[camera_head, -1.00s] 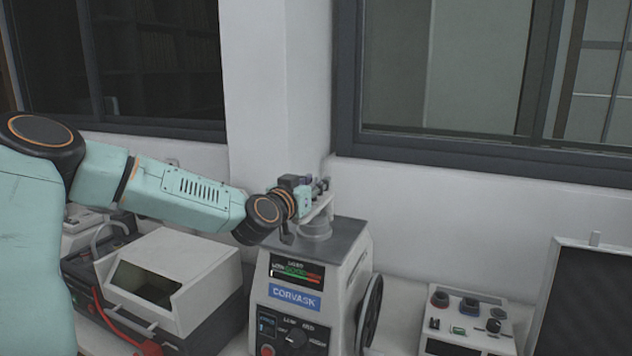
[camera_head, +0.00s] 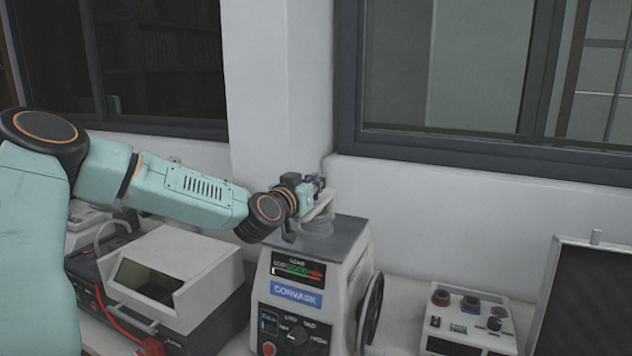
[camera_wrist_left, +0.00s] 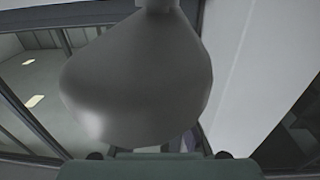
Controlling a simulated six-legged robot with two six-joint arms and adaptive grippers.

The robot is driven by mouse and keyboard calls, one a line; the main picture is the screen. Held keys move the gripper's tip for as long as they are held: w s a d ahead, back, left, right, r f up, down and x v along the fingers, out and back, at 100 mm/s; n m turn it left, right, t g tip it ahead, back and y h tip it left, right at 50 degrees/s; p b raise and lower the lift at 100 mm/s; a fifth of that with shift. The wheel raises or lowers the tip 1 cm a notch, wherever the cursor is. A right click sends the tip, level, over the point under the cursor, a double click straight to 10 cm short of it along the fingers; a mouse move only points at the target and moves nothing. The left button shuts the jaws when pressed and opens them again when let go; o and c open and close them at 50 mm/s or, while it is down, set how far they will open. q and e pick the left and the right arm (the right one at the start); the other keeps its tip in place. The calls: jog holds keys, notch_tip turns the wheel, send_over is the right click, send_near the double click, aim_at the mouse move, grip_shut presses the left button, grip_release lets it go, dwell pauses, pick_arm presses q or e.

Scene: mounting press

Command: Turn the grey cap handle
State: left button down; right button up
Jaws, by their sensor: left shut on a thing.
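The mounting press (camera_head: 310,290) stands on the bench in the head view, with a CORVASK label and a dial on its front. Its grey cap (camera_head: 316,226) sits on top, and the cap handle (camera_head: 321,205) rises from it at a slant. My left gripper (camera_head: 316,184) is shut on the upper part of the handle. In the left wrist view a large grey rounded form, the handle (camera_wrist_left: 140,75), fills the middle close to the camera. The fingertips are small and partly hidden in the head view. My right gripper is not in view.
A white box with an open front (camera_head: 170,275) stands left of the press. A handwheel (camera_head: 371,310) sits on the press's right side. A control box with knobs (camera_head: 468,318) and a dark panel (camera_head: 590,300) are further right. The wall and window are close behind.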

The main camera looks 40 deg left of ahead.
pick_arm(q)
jog(key=shift+y, duration=0.3)
jog(key=shift+d+n+g+y+b, duration=0.1)
jog(key=shift+n+g+y+b, duration=0.3)
jog(key=shift+n+g+y, duration=0.7)
jog(key=n+g+y, duration=0.1)
jog(key=n+y, duration=0.1)
jog(key=y, duration=0.2)
jog(key=shift+r+n+g+y, duration=0.1)
jog(key=shift+n+g+y, duration=0.8)
jog(key=shift+n+g, duration=0.1)
jog(key=n+g+y+p, duration=0.1)
jog(key=n+g+y, duration=0.1)
jog(key=n+g, duration=0.1)
jog(key=shift+r+g+y, duration=0.1)
jog(key=shift+g+y, duration=0.3)
jog(key=shift+g, duration=0.1)
jog(key=n+g+y, duration=0.1)
jog(key=n+g, duration=0.2)
jog(key=shift+g, duration=0.4)
jog(key=n+g+y, duration=0.1)
jog(key=n+g, duration=0.1)
jog(key=g, duration=0.2)
jog(key=shift+n, duration=0.3)
jog(key=shift+n+g+b, duration=0.6)
jog(key=shift+n+g, duration=0.3)
jog(key=shift+g, duration=0.6)
jog(key=shift+n+g+b, duration=0.3)
jog(key=shift+n+g, duration=0.3)
jog(key=shift+g, duration=0.1)
